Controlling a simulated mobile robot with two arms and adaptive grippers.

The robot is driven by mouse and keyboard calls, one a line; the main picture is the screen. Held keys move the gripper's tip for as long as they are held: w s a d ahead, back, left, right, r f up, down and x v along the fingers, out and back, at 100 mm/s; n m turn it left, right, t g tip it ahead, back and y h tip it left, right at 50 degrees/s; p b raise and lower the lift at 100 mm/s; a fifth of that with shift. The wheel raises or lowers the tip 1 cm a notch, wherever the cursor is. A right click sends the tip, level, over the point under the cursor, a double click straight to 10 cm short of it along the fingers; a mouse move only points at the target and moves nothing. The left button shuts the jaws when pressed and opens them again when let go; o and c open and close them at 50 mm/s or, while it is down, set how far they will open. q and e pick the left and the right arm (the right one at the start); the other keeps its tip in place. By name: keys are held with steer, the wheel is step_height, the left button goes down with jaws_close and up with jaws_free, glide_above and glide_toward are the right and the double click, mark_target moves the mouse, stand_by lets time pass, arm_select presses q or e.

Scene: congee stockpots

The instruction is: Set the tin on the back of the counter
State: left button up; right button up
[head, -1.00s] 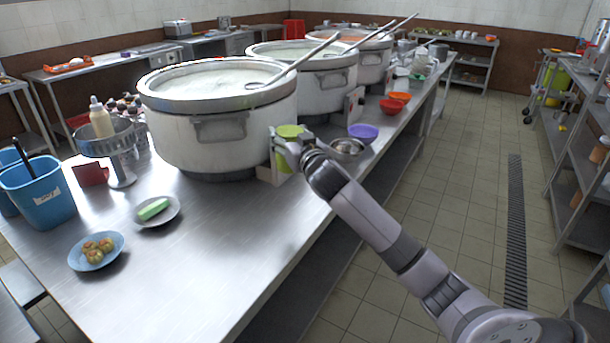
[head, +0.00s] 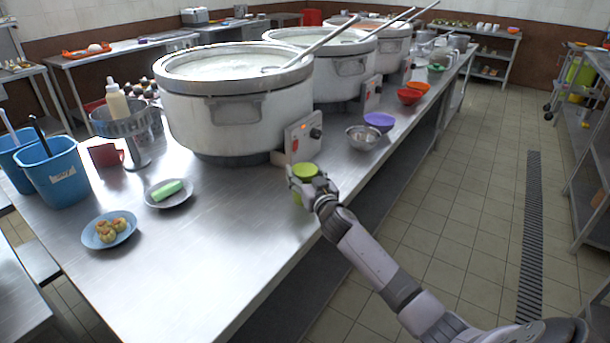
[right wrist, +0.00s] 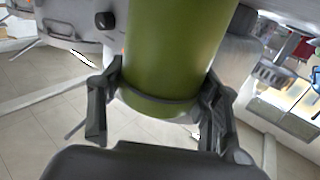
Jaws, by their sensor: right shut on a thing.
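The tin (head: 305,171) is a green cylinder with a yellow-green top. It also fills the upper middle of the right wrist view (right wrist: 172,50). My right gripper (head: 308,184) is shut on it, with one finger on each side of the tin in the right wrist view (right wrist: 160,92). The tin is near the right edge of the steel counter (head: 215,245), in front of the nearest stockpot's control box. I cannot tell whether its base touches the counter. My left gripper is not in view.
The large stockpot (head: 235,120) stands behind the tin, with its control box (head: 303,138) close by. A metal bowl (head: 363,137) and a purple bowl (head: 379,121) stand to the right. A plate with green soap-like block (head: 168,193) and a blue plate (head: 92,240) lie left. The counter's front middle is clear.

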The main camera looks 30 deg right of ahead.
steer(key=shift+r, duration=0.1)
steer(key=o, duration=1.4)
steer(key=v, duration=1.2)
